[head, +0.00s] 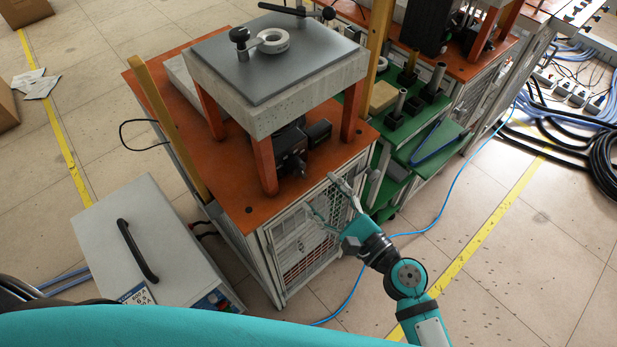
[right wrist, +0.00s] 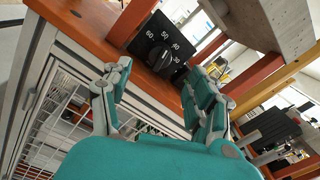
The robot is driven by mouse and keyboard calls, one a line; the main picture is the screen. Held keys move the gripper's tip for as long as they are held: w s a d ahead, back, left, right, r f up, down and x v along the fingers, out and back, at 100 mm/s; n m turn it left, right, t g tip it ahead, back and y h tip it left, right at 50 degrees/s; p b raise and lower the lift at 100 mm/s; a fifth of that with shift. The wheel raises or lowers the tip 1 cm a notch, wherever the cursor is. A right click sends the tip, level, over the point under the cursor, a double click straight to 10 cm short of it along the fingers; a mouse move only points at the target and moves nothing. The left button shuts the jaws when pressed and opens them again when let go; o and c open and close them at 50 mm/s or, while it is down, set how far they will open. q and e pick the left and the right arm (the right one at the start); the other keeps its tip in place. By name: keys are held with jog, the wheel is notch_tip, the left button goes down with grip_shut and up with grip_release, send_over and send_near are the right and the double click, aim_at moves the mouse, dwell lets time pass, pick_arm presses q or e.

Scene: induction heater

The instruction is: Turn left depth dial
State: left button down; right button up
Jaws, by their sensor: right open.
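A black dial (right wrist: 158,59) with white numbers around it sits on a dark box under the grey block; it shows between my right fingers in the right wrist view. In the head view, two dark boxes stand under the block, a nearer one (head: 289,150) and one (head: 318,132) behind it to the right. Whether the dial seen is the left one I cannot tell. My right gripper (head: 320,192) is open and empty in front of the orange table's edge, with a gap to the dial. It also shows in the right wrist view (right wrist: 158,72). My left gripper is out of view.
The grey block (head: 235,98) stands on orange legs (head: 265,165) on the orange tabletop (head: 238,200). A wire-mesh cabinet front (head: 310,235) is below. A grey case (head: 145,240) with a black handle is at left. Green shelves (head: 415,145) stand at right.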

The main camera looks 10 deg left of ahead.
jog(key=shift+v, duration=2.2)
